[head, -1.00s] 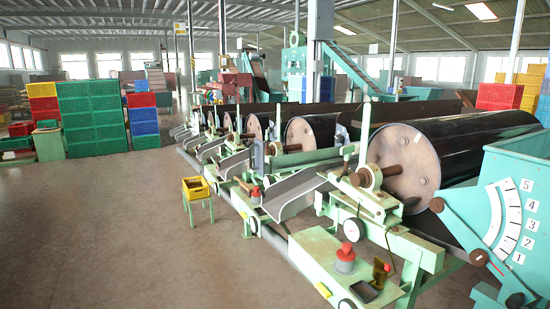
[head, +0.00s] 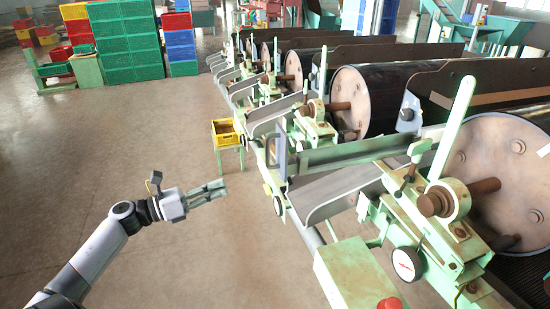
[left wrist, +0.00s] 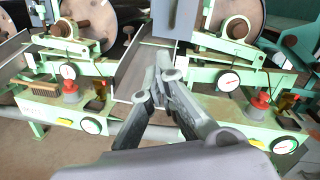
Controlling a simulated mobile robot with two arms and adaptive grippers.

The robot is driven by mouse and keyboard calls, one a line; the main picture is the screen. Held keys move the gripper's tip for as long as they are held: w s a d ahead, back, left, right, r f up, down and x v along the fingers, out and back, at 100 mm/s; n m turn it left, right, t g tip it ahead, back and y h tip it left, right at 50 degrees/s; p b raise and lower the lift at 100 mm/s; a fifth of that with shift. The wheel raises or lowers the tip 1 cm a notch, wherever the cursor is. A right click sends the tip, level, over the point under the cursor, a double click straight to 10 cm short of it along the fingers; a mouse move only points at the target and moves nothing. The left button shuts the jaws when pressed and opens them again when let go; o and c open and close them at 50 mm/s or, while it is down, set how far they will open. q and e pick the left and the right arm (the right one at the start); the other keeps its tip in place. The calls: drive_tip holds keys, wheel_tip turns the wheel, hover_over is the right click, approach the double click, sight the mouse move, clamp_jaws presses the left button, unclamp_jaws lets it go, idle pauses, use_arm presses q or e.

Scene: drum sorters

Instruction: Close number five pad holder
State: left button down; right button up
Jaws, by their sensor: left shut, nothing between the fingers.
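A row of drum sorters fills the right of the head view, with large drums such as the nearest one (head: 510,165). On their front are light green frames with chutes, levers and dials. A grey-blue upright bracket (head: 282,158) stands at the end of a green bar on one chute. I cannot tell which part is the number five pad holder, as no number is readable. My left gripper (head: 223,189) is shut and empty over open floor, left of and apart from the machines. In the left wrist view its fingers (left wrist: 163,62) point towards a chute. My right gripper is out of view.
Stacked green crates (head: 125,40) and blue crates (head: 180,36) stand at the back left. The floor at left is clear.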

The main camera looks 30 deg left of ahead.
use_arm(q)
drive_tip(key=s+d+r+m+g+h, duration=0.2)
drive_tip(key=d+r+m, duration=0.1)
drive_tip(key=r+m, duration=0.3)
drive_tip(key=p, duration=0.4)
approach(285, 166)
drive_tip(key=p+x, duration=0.1)
drive_tip(key=x, duration=0.3)
drive_tip(key=p+x, duration=0.1)
drive_tip(key=x, duration=0.1)
drive_tip(key=shift+w+r+p, duration=0.15)
drive_tip(key=shift+r+p, duration=0.15)
drive_tip(key=shift+w+d+f, duration=0.2)
drive_tip(key=shift+w+d, duration=0.1)
drive_tip(key=shift+w, duration=0.1)
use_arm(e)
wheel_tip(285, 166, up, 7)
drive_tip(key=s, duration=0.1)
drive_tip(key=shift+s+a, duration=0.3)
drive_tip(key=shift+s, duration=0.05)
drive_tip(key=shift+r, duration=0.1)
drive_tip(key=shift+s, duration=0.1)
